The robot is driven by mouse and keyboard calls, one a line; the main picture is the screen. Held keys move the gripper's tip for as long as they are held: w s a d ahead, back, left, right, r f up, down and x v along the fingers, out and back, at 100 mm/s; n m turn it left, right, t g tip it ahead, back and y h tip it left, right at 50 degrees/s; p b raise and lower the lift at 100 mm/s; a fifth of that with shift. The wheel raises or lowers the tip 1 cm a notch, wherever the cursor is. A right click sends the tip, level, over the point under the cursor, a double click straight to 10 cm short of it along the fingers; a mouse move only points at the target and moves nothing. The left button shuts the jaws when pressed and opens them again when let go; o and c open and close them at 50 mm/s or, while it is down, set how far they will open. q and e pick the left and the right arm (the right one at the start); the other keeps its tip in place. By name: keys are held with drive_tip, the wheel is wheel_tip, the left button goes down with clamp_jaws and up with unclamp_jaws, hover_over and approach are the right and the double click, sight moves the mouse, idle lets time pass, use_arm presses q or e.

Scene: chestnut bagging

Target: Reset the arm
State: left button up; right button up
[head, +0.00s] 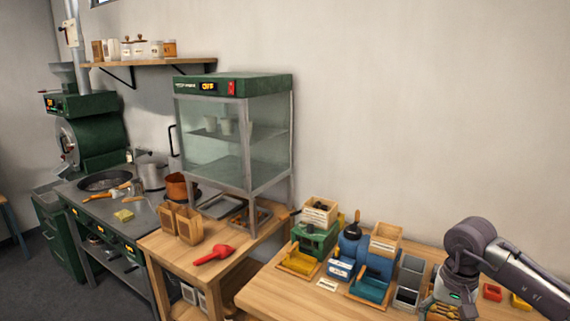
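My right arm comes in from the right edge, bent down over the front table. Its gripper (441,307) is low at the bottom right, close to the tabletop. Its fingers are small and partly lost against yellowish things behind or under them, so I cannot tell whether they are open or hold anything. My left arm and gripper are not in view.
Near my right gripper stand a grey divided box (409,281), a blue machine (352,249) and a green machine (316,237). The front table's left part (275,290) is clear.

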drive_tip(key=w+a+f+m+y+b, duration=0.1)
drive_tip(key=a+f+m+y+b, duration=0.1)
drive_tip(key=a+f+m+y, duration=0.6)
drive_tip(key=w+a+f+m+y+b, duration=0.1)
drive_tip(key=a+f+m+y+b, duration=0.15)
drive_tip(key=a+f, duration=0.45)
drive_tip(key=w+a+f+m+t+y+b, duration=0.25)
drive_tip(key=f+m+t, duration=0.95)
drive_tip(key=m, duration=1)
drive_tip(key=s+d+f+m+g+h, duration=0.1)
drive_tip(key=s+d+f+m+h, duration=0.2)
drive_tip(key=s+f+m, duration=0.45)
drive_tip(key=s+d+f+m+g+h+b, duration=0.1)
drive_tip(key=s+d+f+m+h, duration=0.3)
drive_tip(key=f, duration=0.6)
drive_tip(key=s+d+f+m+h, duration=0.2)
drive_tip(key=s+f+m+h, duration=0.15)
drive_tip(key=f+m, duration=0.45)
drive_tip(key=s+f+m+g, duration=0.3)
drive_tip(key=s+f, duration=0.2)
drive_tip(key=s, duration=0.6)
drive_tip(key=s+f+m+g+h+b, duration=0.1)
drive_tip(key=s+f+m, duration=0.3)
drive_tip(key=s, duration=0.6)
drive_tip(key=s+f+m+g+h+b, duration=0.1)
drive_tip(key=s+f+m+g, duration=0.3)
drive_tip(key=s+f, duration=0.3)
drive_tip(key=s, duration=0.4)
drive_tip(key=shift+s+g, duration=0.3)
